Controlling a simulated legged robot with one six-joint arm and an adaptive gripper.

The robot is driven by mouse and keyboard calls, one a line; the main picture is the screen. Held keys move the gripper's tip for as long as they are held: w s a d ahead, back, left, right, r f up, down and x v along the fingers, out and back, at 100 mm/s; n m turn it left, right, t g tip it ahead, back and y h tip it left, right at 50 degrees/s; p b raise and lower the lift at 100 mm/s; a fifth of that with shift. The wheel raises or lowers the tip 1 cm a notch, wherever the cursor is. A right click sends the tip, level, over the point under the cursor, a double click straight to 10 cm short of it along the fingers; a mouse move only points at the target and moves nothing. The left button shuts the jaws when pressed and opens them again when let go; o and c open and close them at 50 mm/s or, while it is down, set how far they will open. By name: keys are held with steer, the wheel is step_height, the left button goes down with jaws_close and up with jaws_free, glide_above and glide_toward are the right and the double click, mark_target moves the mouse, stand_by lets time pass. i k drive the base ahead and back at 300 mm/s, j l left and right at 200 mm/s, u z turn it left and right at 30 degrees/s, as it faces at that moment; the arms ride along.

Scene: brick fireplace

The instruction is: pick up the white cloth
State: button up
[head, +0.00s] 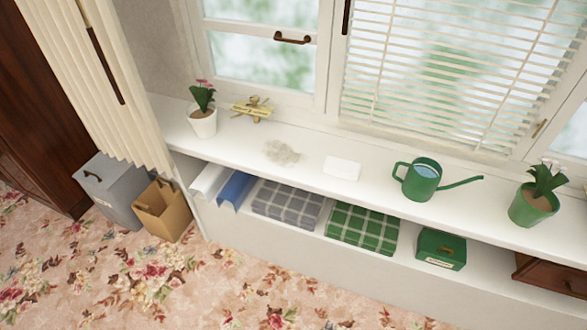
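A small white block-like item (342,168), which may be a folded white cloth, lies flat on the white windowsill shelf (250,166). To its left lies a crumpled pale grey-beige thing (282,152), perhaps a wadded cloth; I cannot tell its material. Both rest on the sill top, apart from each other, with nothing touching them. My gripper is not in the head view.
A green watering can (421,180) stands right of the white item, its spout pointing right. Potted plants (203,122) (533,205) and a brass object (251,109) share the sill. Folded checked blankets (287,203) (362,228) lie below. Boxes (162,210) stand on the floral carpet.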

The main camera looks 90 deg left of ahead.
mark_target(333, 166)
steer(key=u, duration=2.9)
